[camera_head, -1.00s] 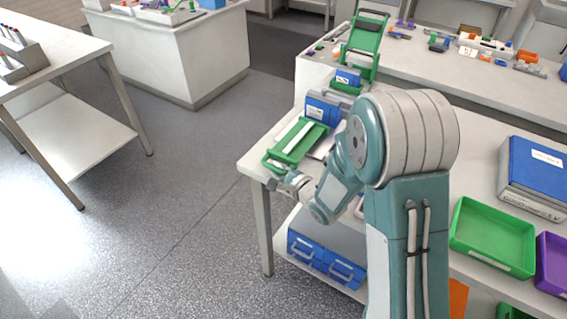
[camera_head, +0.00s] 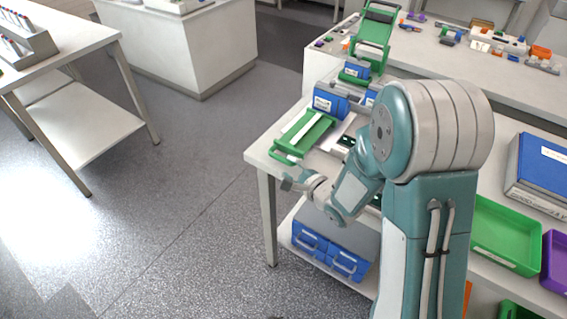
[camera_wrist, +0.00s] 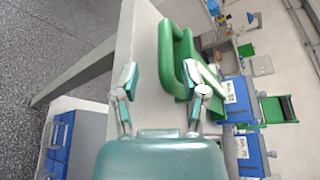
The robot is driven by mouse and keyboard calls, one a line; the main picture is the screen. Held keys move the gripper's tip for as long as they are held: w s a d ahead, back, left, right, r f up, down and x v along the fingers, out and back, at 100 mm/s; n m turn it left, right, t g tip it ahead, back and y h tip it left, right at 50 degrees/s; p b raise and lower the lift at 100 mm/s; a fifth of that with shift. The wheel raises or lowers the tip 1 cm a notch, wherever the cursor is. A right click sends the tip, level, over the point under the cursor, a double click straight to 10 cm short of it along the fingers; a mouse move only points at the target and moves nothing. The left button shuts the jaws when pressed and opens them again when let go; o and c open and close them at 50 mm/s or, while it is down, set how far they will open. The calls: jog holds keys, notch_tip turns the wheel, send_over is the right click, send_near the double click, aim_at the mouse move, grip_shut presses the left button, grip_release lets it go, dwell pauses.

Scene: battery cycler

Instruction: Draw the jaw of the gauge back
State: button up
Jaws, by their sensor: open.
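The gauge sits on the white bench near its left corner. Its green jaw (camera_head: 304,133) has a pale strip on top and a looped green handle (camera_head: 284,157) toward the bench's front edge. A blue housing (camera_head: 331,100) stands behind it. My gripper (camera_head: 292,183) is open and empty, just in front of the handle beyond the bench edge. In the wrist view my gripper's fingers (camera_wrist: 163,78) are spread, with the green handle (camera_wrist: 166,55) ahead between them, nearer the right finger. No contact with the handle shows.
A green frame (camera_head: 372,38) stands behind the gauge. Blue boxes (camera_head: 328,250) sit on the shelf below. A green tray (camera_head: 505,235) and a blue case (camera_head: 541,165) lie to the right. Open floor (camera_head: 190,220) lies left of the bench.

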jog(key=v, duration=0.4)
jog(key=shift+f, duration=0.1)
dwell(0.3)
jog(key=shift+w+d+r+n, duration=0.15)
jog(key=shift+d+r+n, duration=0.05)
jog(key=shift+r+n, duration=0.1)
jog(key=s+d+r+n+h, duration=0.4)
jog(key=d+r+n+h, duration=0.3)
jog(key=d+r+h, duration=0.35)
jog(key=s+d+r+n+g, duration=0.2)
jog(key=s+r+n+g, duration=0.1)
jog(key=s, duration=0.6)
jog(key=s+d+r+n+g, duration=0.2)
jog(key=s+n, duration=0.3)
jog(key=s, duration=0.4)
jog(key=shift+s+r+n+g, duration=0.3)
jog(key=shift+r+g, duration=0.2)
jog(key=shift+r, duration=0.1)
